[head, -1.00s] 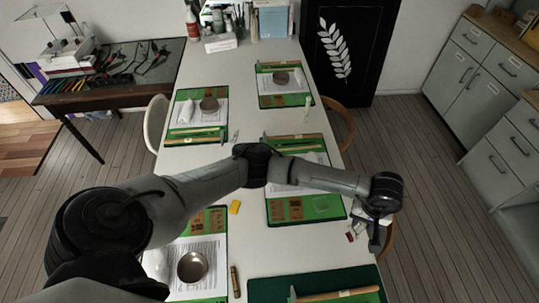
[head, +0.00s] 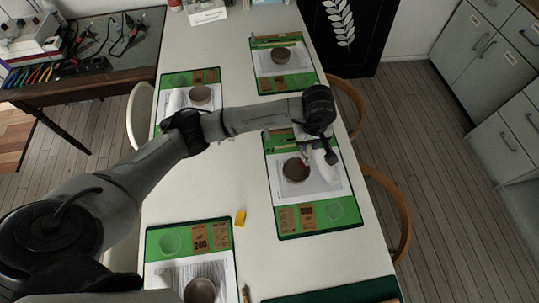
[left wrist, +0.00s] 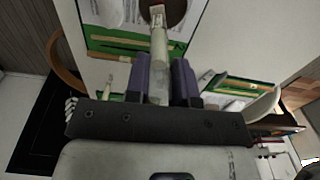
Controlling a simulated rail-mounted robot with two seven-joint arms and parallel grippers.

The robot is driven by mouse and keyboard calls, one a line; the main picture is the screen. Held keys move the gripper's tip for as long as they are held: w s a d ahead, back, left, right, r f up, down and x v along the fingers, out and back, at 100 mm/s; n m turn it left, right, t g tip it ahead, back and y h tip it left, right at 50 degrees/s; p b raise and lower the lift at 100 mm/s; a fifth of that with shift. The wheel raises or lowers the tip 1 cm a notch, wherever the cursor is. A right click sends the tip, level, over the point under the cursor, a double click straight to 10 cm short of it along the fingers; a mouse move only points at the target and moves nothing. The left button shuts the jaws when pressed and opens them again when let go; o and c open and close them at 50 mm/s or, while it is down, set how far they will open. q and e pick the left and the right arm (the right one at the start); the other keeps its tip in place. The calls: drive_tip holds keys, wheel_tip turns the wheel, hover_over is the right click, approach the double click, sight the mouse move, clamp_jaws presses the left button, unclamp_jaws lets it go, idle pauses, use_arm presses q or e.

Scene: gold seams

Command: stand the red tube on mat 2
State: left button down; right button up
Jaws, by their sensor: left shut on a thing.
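My left gripper (head: 308,150) hangs over the right-hand middle mat (head: 290,232), partly hidden behind my own wrist. In the left wrist view its two purple fingers (left wrist: 160,72) are shut on a slim pale tube (left wrist: 157,45). A brown bowl (head: 296,170) stands on the white sheet of that mat, close beside the gripper. I cannot read any mat number. My right gripper is not in view.
Other green mats with bowls lie at the back right (head: 283,85), back left (head: 190,76) and front left (head: 188,240). A yellow block (head: 240,217) lies on the white table between mats. Chairs (head: 392,215) stand along the right edge.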

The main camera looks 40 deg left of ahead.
use_arm(q)
drive_tip(key=shift+s+d+f, duration=0.1)
drive_tip(key=shift+s+d, duration=0.1)
drive_tip(key=shift+s, duration=0.25)
drive_tip(key=shift+s+a+f, duration=0.15)
drive_tip(key=shift+a+f, duration=0.05)
drive_tip(key=a+f, duration=1)
drive_tip(key=a, duration=0.1)
drive_tip(key=shift+f, duration=0.25)
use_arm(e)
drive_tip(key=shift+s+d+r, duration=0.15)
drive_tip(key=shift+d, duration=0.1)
use_arm(q)
drive_tip(key=shift+a, duration=0.1)
